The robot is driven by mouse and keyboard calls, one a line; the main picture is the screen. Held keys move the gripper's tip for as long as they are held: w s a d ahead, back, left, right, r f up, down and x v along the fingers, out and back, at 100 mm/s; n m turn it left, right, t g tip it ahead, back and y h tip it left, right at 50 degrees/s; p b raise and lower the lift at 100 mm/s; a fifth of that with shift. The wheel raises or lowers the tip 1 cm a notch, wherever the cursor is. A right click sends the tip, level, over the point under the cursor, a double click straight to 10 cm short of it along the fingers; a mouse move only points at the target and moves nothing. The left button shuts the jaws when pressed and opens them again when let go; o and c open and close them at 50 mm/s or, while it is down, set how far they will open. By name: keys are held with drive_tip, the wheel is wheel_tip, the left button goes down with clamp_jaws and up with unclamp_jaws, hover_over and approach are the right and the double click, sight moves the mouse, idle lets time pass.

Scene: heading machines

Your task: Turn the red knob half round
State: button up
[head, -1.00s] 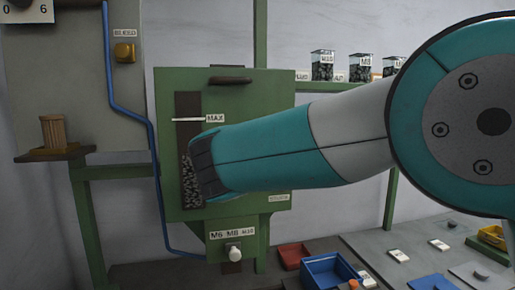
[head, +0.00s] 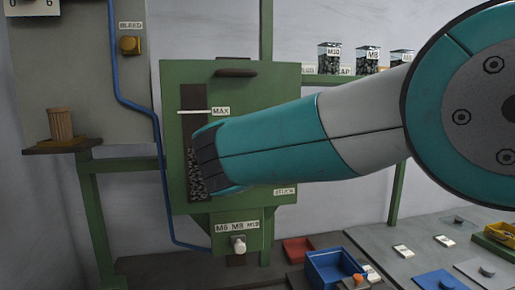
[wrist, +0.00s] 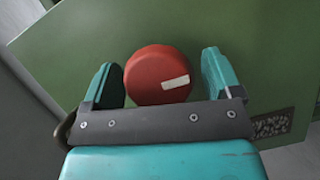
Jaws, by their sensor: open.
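The red knob (wrist: 152,73) shows in the wrist view on a green panel (wrist: 232,28). It is round, with a short white mark (wrist: 175,82) on the right part of its face. My gripper (wrist: 160,80) is open, with one teal finger to the left of the knob and one to the right. A narrow gap shows on the left and a wider one on the right. I cannot tell how deep the fingertips reach along the knob. In the head view my teal arm covers the place of the knob.
The green machine (head: 285,85) has a dark window slot with a MAX line (head: 194,112) and a white knob (head: 239,246) below. A blue pipe (head: 137,103) runs down its left. Red (head: 297,249) and blue (head: 330,270) bins stand on the bench at lower right.

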drive_tip(key=s+a+r+b, duration=0.1)
drive_tip(key=s+b, duration=0.5)
drive_tip(key=s, duration=1)
drive_tip(key=shift+s+a+r, duration=0.2)
drive_tip(key=shift+s+a, duration=0.15)
drive_tip(key=w+d+f+m+g+y, duration=0.25)
drive_tip(key=d+f+g, duration=0.55)
drive_tip(key=d+f, duration=0.55)
drive_tip(key=s+d+f+m+g+y, duration=0.1)
drive_tip(key=s+d+f+g, duration=0.1)
drive_tip(key=s, duration=0.5)
drive_tip(key=s+d+f+m+g+y, duration=0.1)
drive_tip(key=s+d+f+m+g, duration=0.1)
drive_tip(key=s+f+g, duration=0.2)
drive_tip(key=s+d+f+m+g+y+b, duration=0.1)
drive_tip(key=s+d+f+m+g, duration=0.1)
drive_tip(key=s, duration=0.8)
wheel_tip(320, 180, down, 2)
drive_tip(key=shift+s+f+g, duration=0.1)
drive_tip(key=shift+s+g, duration=0.3)
drive_tip(key=shift+g, duration=0.1)
